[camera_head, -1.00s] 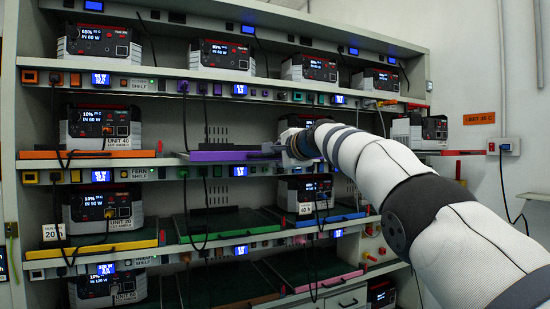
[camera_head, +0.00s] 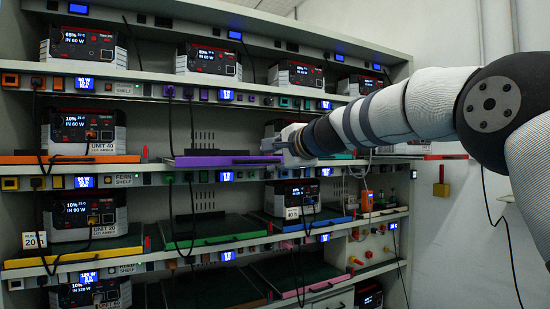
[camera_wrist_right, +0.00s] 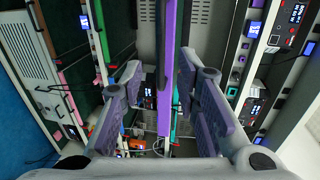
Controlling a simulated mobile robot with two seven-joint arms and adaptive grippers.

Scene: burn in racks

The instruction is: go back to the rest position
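My right gripper (camera_head: 274,146) is at the right end of the purple-edged tray (camera_head: 215,161) on the second shelf from the top. In the right wrist view my right gripper (camera_wrist_right: 158,85) has its two fingers spread apart. The purple tray edge (camera_wrist_right: 166,110) runs through the gap between them, with space visible on both sides. Whether a finger touches it I cannot tell. My right arm comes in from the right, roughly level. My left gripper is not in view.
The rack (camera_head: 142,92) fills the left and middle, with units such as Unit 40 (camera_head: 88,130) on its shelves. A green-edged tray (camera_head: 215,240) lies below the purple one. The floor is out of view.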

